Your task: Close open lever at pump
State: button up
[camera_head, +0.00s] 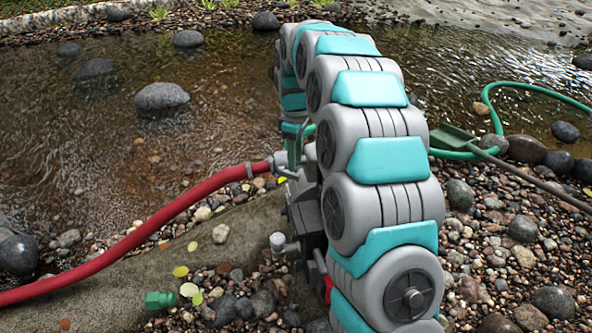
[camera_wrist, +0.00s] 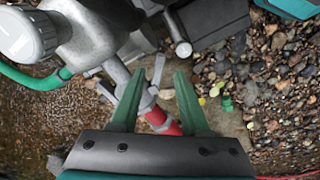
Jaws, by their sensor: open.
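The grey pump (camera_head: 305,205) is partly hidden behind my arm in the head view. Its metal coupling (camera_wrist: 132,95) joins the red hose (camera_head: 140,236), and the hose end (camera_wrist: 160,123) shows between my fingers in the wrist view. A grey lever (camera_wrist: 158,69) sticks out from the coupling and appears to be the open one. Another lever (camera_wrist: 105,91) lies on the coupling's other side, roughly along it. My gripper (camera_wrist: 159,73) is open, its green fingers either side of the outstanding lever in the picture; depth and contact are unclear.
A loose green fitting (camera_head: 159,299) lies on the ground near the pump. A green hose (camera_head: 495,95) and a green scoop (camera_head: 452,136) lie at the right. Creek water with boulders (camera_head: 162,96) is behind; pebbles and flat rock surround the pump.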

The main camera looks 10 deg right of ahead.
aim_at(295, 174)
notch_tip(295, 174, down, 5)
jog(key=shift+r, duration=0.1)
grip_shut()
dwell(0.4)
